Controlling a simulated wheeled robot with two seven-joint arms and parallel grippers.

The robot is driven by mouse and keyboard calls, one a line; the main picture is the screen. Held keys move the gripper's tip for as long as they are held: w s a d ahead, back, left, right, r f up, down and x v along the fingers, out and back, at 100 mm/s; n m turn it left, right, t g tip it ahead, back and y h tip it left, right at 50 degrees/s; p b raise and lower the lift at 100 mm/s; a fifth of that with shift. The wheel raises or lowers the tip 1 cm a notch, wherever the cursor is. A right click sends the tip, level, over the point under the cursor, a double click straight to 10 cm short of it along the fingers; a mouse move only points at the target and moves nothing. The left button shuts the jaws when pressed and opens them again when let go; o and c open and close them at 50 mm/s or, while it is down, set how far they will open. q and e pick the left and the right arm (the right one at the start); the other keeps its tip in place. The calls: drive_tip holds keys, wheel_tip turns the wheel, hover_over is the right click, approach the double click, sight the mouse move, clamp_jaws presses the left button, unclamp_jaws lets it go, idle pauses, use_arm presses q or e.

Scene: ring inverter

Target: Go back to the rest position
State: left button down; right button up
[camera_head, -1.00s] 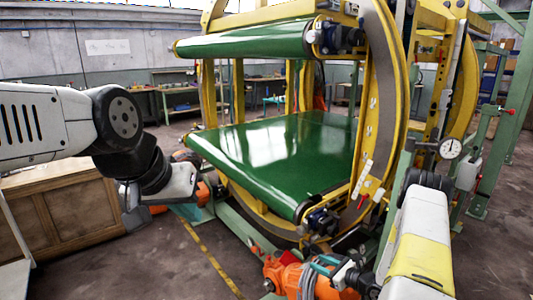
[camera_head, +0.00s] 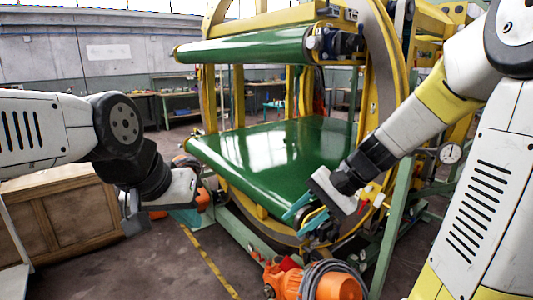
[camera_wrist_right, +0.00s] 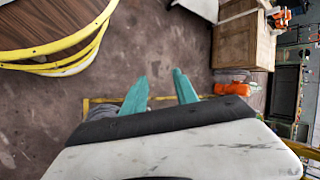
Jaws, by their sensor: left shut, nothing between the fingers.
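My left gripper (camera_head: 187,216) hangs at the left of the head view, its white hand pointing down and its teal fingers partly hard to make out. It is shut with nothing seen in it. My right gripper (camera_head: 297,213) reaches in from the right, in front of the lower green belt's near corner. Its teal fingers also show in the right wrist view (camera_wrist_right: 160,88), spread apart with nothing between them. I cannot tell whether it touches the machine. The ring inverter (camera_head: 371,90) has a yellow frame, a lower green belt (camera_head: 270,150) and an upper green roller (camera_head: 245,46).
An orange motor (camera_head: 335,286) with grey cable stands low in front, close below my right arm. A wooden cabinet (camera_head: 65,215) stands at the left behind my left arm. Workbenches (camera_head: 180,100) line the back wall. The floor with a yellow line (camera_head: 210,262) is open at the front left.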

drive_tip(key=s+d+r+n+t+h, duration=0.4)
drive_tip(key=s+d+r+n+h, duration=0.1)
drive_tip(key=s, duration=0.4)
wheel_tip(320, 180, up, 2)
drive_tip(key=shift+s+d+r+n+t+h, duration=0.15)
drive_tip(key=shift+s+d+n+t+h, duration=0.2)
drive_tip(key=shift+d+n, duration=0.45)
